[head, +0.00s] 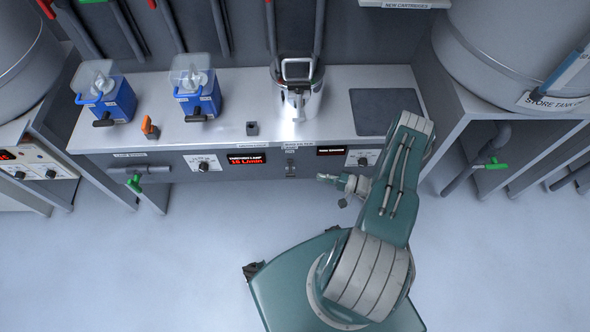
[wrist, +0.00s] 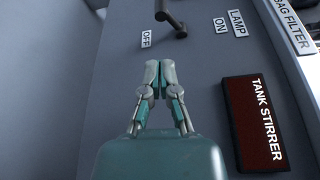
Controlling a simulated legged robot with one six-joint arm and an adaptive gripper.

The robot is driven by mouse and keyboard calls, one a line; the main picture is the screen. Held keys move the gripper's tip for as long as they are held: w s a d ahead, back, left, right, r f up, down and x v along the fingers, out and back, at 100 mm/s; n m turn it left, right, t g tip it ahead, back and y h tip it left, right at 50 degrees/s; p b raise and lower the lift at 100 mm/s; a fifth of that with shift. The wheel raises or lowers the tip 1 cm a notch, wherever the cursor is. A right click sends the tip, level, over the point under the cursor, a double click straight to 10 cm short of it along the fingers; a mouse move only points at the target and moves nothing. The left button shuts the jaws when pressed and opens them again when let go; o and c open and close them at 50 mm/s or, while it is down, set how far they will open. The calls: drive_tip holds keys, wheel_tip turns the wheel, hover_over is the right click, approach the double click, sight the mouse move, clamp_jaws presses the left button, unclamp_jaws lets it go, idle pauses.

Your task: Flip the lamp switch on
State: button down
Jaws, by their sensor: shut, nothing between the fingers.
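The lamp switch (wrist: 174,16) is a dark lever at the top of the wrist view, partly cut off by the frame edge. An OFF label (wrist: 147,38) lies to its left and ON and LAMP labels (wrist: 228,23) to its right. Its end seems to lean to the OFF side. In the head view the switch (head: 290,168) is a small dark fitting on the bench's front panel. My gripper (wrist: 159,64) is shut and empty, with its tips just below the lever in the wrist view and apart from it. In the head view my gripper (head: 322,177) is right of the switch.
A red TANK STIRRER display (wrist: 256,122) is right of my gripper in the wrist view. A lit red display (head: 246,159) and knobs flank the switch. A steel pot (head: 299,100) and two blue-based containers (head: 198,98) stand on the bench. The floor in front is clear.

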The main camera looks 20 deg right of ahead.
sight(291, 175)
drive_tip(key=x, duration=1)
drive_tip(key=shift+a, duration=0.1)
